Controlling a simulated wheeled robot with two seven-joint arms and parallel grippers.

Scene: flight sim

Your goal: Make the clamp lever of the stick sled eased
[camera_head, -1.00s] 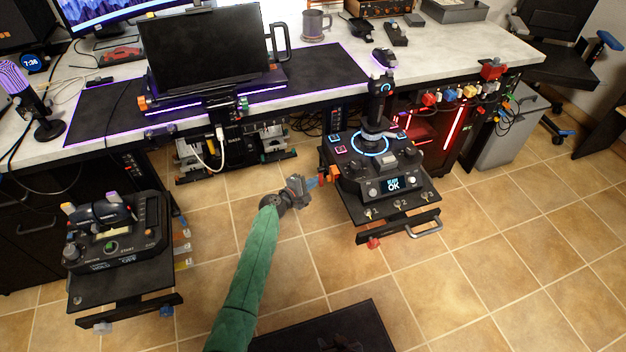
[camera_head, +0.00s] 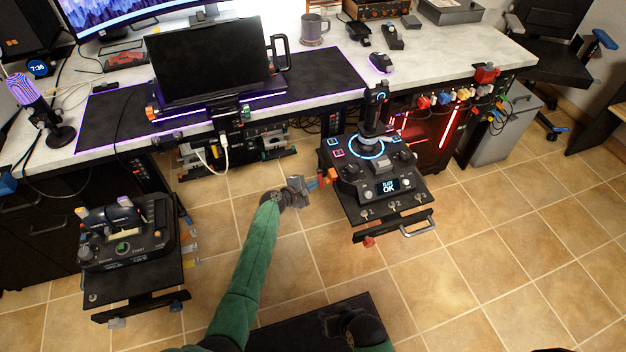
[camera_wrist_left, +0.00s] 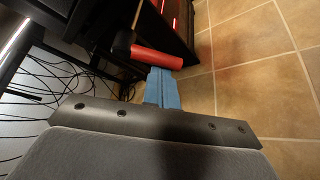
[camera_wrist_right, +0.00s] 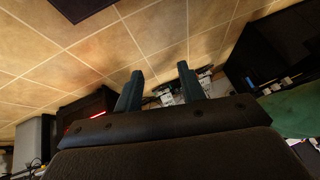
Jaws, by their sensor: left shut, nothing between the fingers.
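The stick sled (camera_head: 362,204) is the black tray at the right, carrying a joystick panel with a lit "OK" screen. A red lever (camera_head: 331,175) with a black hub sticks out from its left side; I take it as the clamp lever. The red lever also shows in the left wrist view (camera_wrist_left: 157,58), slanting slightly down to the right. My left gripper (camera_head: 314,184) is shut and empty, its blue fingertips (camera_wrist_left: 163,72) right at the lever; I cannot tell whether they touch. My right gripper (camera_wrist_right: 160,80) is open and empty, away from the sled, over the floor.
Another sled (camera_head: 130,285) with a throttle-like panel stands at the left. The desk (camera_head: 450,60) runs behind, with a red-lit case (camera_head: 430,140) under it. A grey pull handle (camera_head: 417,228) and red knob (camera_head: 368,242) are at the stick sled's front. The tiled floor is clear at right.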

